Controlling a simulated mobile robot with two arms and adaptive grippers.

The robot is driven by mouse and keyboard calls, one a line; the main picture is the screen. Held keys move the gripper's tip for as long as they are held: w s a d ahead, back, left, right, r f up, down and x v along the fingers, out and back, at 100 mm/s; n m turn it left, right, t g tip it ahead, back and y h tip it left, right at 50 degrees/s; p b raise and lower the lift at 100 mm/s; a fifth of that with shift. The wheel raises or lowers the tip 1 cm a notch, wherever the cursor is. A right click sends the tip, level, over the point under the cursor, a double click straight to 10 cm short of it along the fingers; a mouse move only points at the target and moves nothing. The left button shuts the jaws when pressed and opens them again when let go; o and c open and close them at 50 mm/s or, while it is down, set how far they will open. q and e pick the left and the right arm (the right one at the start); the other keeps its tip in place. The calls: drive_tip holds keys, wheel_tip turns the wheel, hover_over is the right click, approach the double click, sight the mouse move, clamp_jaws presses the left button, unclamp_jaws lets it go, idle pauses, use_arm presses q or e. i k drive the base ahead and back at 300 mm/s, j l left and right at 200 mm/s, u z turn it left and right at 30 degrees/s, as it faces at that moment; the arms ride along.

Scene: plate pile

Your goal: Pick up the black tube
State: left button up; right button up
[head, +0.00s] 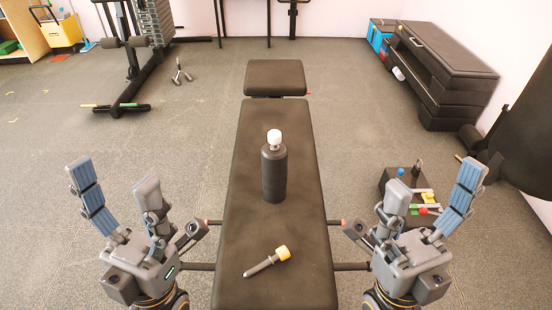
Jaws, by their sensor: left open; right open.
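A black cylinder with a white knob on top (273,172) stands upright on the black padded bench (245,140), near its middle. A smaller dark tube with a yellow-orange cap (260,267) lies at a slant on the near part of the bench. The view does not settle which of the two is the black tube. My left gripper (113,180) is open and empty, left of the bench. My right gripper (435,180) is open and empty, right of the bench. Both are apart from both objects.
A low dark box with small coloured items (395,188) sits on the floor behind my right gripper. A black cabinet (440,70) stands at the back right, a weight machine (150,30) at the back left. The bench top around the two objects is clear.

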sight(274, 164)
drive_tip(key=k+l, duration=1)
drive_tip(key=k, duration=0.1)
